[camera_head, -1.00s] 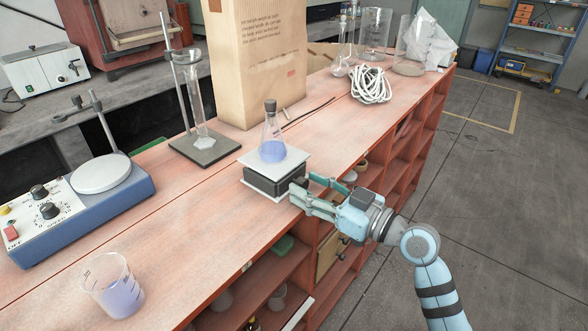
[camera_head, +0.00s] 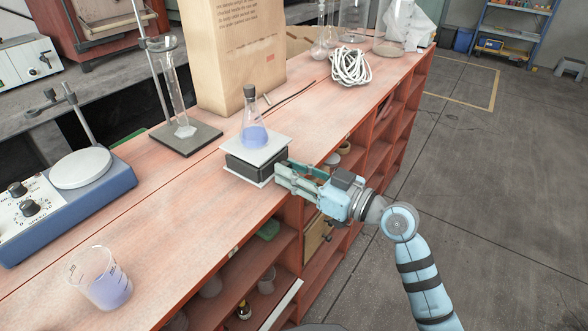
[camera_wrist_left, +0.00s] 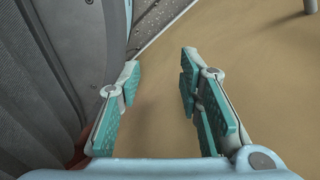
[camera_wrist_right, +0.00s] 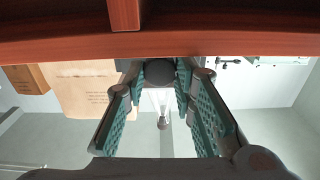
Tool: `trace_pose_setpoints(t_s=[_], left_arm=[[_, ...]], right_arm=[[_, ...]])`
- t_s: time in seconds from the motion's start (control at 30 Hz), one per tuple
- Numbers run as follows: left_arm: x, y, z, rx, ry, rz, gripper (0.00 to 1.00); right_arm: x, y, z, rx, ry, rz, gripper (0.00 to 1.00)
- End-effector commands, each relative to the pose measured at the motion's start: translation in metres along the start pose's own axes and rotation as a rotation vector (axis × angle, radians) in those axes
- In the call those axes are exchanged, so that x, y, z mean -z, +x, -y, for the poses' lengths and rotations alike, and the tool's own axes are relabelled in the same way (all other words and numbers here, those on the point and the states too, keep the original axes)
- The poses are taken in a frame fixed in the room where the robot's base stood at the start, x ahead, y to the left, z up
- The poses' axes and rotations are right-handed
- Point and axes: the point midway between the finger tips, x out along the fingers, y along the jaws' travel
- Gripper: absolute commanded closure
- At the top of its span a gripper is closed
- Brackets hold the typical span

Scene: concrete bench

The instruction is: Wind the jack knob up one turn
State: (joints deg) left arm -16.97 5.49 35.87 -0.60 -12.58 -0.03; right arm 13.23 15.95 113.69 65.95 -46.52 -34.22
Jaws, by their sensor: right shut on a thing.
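The lab jack (camera_head: 240,166) is a dark low block between pale plates near the bench's front edge. A stoppered flask of blue liquid (camera_head: 254,135) stands upright on its top plate. My right gripper (camera_head: 283,172) is at the jack's front right side, level with its body. In the right wrist view, its pads (camera_wrist_right: 160,90) are shut on the dark round jack knob (camera_wrist_right: 158,71). The head view hides the knob behind the fingers. My left gripper (camera_wrist_left: 158,80) is open and empty in its wrist view, out of the head view.
A beaker (camera_head: 100,279) stands at the front left, near a blue stirrer (camera_head: 110,190). A stand with a glass cylinder (camera_head: 186,140), a paper bag (camera_head: 240,60) and coiled white cable (camera_head: 350,67) are behind. Open shelves (camera_head: 320,270) lie below the bench edge.

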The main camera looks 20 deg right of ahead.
Motion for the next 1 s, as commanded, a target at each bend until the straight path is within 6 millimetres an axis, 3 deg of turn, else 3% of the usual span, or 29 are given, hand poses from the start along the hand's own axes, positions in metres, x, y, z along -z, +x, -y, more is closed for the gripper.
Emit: trace_pose_setpoints(t_s=[0.6, 1.0], left_arm=[[-0.002, -0.028, -0.013, -0.022, -0.019, 0.010, 0.67], [-0.003, -0.034, -0.009, -0.018, -0.017, 0.012, 0.67]], right_arm=[[0.003, 0.000, -0.001, -0.001, 0.423, -0.003, 1.00], [0.002, 0.000, -0.002, 0.000, 0.551, -0.004, 1.00]])
